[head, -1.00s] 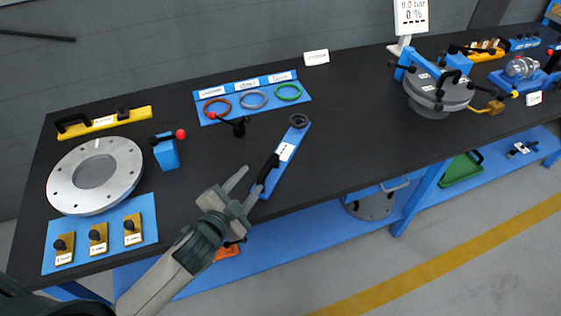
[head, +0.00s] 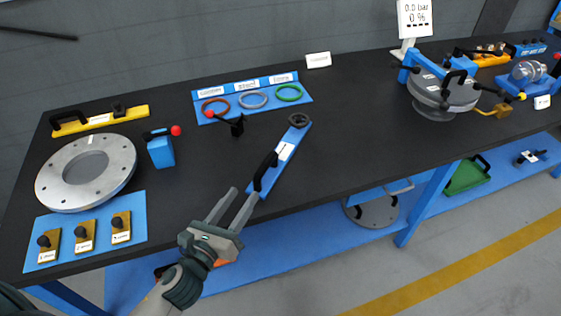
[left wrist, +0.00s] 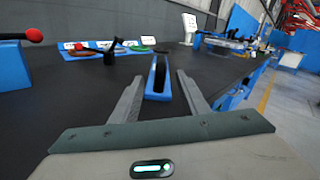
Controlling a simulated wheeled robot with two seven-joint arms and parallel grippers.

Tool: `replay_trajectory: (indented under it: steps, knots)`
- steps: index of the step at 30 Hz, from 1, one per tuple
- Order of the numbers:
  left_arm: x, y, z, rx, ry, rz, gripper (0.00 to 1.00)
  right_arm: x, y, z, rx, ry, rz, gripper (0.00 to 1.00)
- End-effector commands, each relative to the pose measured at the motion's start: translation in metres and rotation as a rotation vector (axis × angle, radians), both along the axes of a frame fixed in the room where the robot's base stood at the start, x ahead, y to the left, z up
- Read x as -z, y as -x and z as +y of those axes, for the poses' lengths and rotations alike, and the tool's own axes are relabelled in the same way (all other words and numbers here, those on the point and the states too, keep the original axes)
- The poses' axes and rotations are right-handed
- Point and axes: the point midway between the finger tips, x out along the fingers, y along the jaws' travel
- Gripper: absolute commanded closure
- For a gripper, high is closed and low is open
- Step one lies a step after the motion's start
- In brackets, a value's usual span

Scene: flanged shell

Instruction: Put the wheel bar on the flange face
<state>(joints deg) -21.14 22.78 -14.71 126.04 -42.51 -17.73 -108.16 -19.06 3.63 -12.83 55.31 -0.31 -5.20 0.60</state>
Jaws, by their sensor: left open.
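The wheel bar (head: 285,152) is a blue bar with a black handle (head: 265,171), a white label and a dark wheel (head: 299,120) at its far end. It lies slanted on the black bench near the front edge. My left gripper (head: 244,194) is open and empty, its fingertips just short of the handle end. In the left wrist view the bar (left wrist: 158,93) is seen end-on, ahead and between the two fingers, not gripped. A grey round flanged body (head: 440,92) with blue clamps stands at the right; a flat grey flange ring (head: 118,163) lies at the left. My right gripper is not in view.
A blue tray with several coloured rings (head: 250,110) lies behind the bar. A red-knobbed lever (head: 236,126) and a blue block with a red-knobbed lever (head: 161,152) stand nearby. A display sign (head: 415,19) stands at the back. Bench right of the bar is clear.

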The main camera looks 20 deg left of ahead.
Motion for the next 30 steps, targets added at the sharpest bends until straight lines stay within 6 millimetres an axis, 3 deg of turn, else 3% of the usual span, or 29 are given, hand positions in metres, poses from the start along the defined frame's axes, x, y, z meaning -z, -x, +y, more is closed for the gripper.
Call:
replay_trajectory:
  steps: [6, 20, 26, 30]
  knots:
    - [0.007, 0.006, 0.0, 0.017, -0.23, -0.06, 0.59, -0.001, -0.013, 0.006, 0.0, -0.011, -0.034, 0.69]
    - [0.006, 0.005, -0.001, 0.018, -0.259, -0.067, 0.59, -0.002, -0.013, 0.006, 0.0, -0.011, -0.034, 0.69]
    - [0.004, -0.011, -0.003, 0.018, -0.258, -0.068, 0.59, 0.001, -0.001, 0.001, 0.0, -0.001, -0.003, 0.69]
    - [0.003, -0.031, -0.007, 0.017, -0.258, -0.069, 0.59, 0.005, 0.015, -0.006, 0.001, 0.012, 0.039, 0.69]
